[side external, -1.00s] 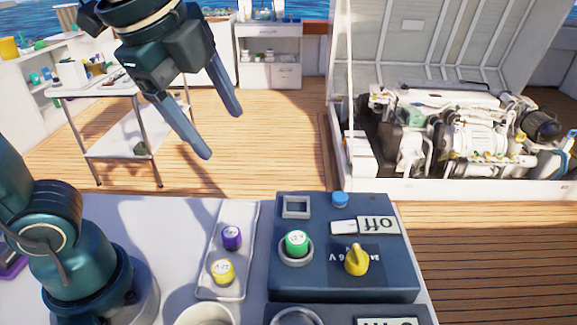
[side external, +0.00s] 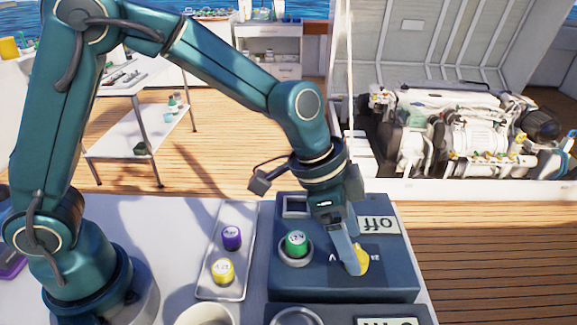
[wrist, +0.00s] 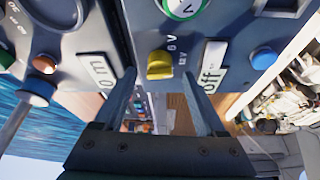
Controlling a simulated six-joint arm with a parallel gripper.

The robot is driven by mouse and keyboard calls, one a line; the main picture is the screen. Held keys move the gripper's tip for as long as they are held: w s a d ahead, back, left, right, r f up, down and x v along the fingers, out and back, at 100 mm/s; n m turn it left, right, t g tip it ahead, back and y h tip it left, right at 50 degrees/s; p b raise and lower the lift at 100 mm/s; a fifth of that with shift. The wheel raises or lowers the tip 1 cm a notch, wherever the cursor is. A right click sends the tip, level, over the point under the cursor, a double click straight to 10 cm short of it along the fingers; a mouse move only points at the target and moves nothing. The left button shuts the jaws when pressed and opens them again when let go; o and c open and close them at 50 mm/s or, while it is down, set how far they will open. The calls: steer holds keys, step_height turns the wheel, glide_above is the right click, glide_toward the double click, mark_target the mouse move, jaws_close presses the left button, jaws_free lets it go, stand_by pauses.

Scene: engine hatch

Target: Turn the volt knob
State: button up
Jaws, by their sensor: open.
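The yellow volt knob (side external: 363,261) stands on the top of the dark blue panel box (side external: 300,285), beside voltage markings. In the side view my gripper (side external: 352,255) points down at the knob and its finger partly covers it. In the wrist view the knob (wrist: 161,65) lies ahead of and between the two fingertips of my gripper (wrist: 161,72), which are spread apart. The fingers do not appear to touch it. Whether they reach down to its sides is hard to tell.
A green battery (side external: 296,243) sits in a round socket left of the knob. A white Off label (side external: 378,224) and a blue button (wrist: 264,58) are nearby. A tray (side external: 212,288) holds purple (side external: 232,238) and yellow (side external: 222,271) batteries. An engine (side external: 465,125) lies behind.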

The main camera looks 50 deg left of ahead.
steer(key=shift+x, duration=1.35)
jaws_close()
steer(key=shift+m+h, duration=0.3)
steer(key=shift+m, duration=0.5)
jaws_free()
steer(key=shift+g, duration=0.3)
steer(key=shift+v, duration=2.6)
